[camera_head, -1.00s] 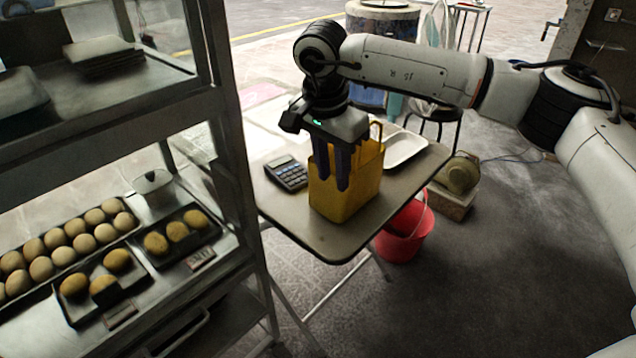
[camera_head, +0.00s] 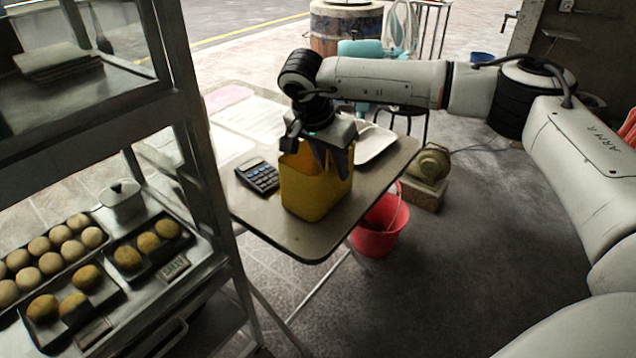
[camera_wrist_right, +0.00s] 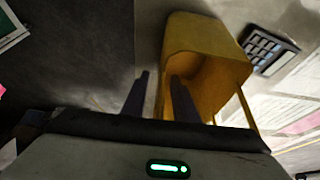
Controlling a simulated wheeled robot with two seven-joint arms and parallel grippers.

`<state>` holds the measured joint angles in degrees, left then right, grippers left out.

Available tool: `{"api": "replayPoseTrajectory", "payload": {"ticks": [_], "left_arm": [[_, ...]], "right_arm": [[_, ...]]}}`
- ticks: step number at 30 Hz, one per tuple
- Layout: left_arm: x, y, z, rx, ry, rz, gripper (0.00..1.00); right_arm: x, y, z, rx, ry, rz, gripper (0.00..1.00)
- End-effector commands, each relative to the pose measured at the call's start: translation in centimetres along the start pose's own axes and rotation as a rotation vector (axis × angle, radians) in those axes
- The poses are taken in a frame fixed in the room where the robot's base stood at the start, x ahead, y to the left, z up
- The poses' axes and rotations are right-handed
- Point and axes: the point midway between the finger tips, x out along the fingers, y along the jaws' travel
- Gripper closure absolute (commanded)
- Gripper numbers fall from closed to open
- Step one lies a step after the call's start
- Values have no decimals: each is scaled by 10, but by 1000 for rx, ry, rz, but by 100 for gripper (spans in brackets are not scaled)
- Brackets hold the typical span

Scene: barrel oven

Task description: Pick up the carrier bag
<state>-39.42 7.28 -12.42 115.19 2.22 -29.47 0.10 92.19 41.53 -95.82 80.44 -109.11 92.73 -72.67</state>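The yellow carrier bag (camera_head: 308,195) stands upright and open-topped on the small folding table (camera_head: 290,240). It also shows in the right wrist view (camera_wrist_right: 203,38). My right gripper (camera_head: 333,162) points down at the bag's top. In the right wrist view its two dark fingers (camera_wrist_right: 160,100) are apart. One finger lies over the bag's opening and the other beside the bag's wall; whether either touches the bag I cannot tell. The finger ends are partly hidden in the head view. My left gripper is not in view.
A calculator (camera_head: 258,176) lies left of the bag, and a white tray (camera_head: 372,145) lies behind it on the right. A red bucket (camera_head: 378,235) stands beside the table. A metal rack (camera_head: 205,190) with trays of buns stands close on the left.

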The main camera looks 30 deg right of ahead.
Motion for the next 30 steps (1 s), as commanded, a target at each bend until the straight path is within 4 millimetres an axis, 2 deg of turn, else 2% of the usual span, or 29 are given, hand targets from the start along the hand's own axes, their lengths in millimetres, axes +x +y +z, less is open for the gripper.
{"api": "replayPoseTrajectory", "payload": {"ticks": [3,9,14,15,26,30], "left_arm": [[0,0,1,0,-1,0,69],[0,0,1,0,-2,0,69],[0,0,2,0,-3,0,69],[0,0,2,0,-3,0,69],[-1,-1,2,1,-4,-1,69],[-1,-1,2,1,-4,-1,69]], "right_arm": [[8,0,0,0,1,0,73],[8,0,0,0,1,-1,73],[8,0,0,0,0,-1,99],[8,0,0,0,0,-1,100],[6,0,-1,0,0,-2,100],[-8,-1,-6,2,0,-4,100]]}}
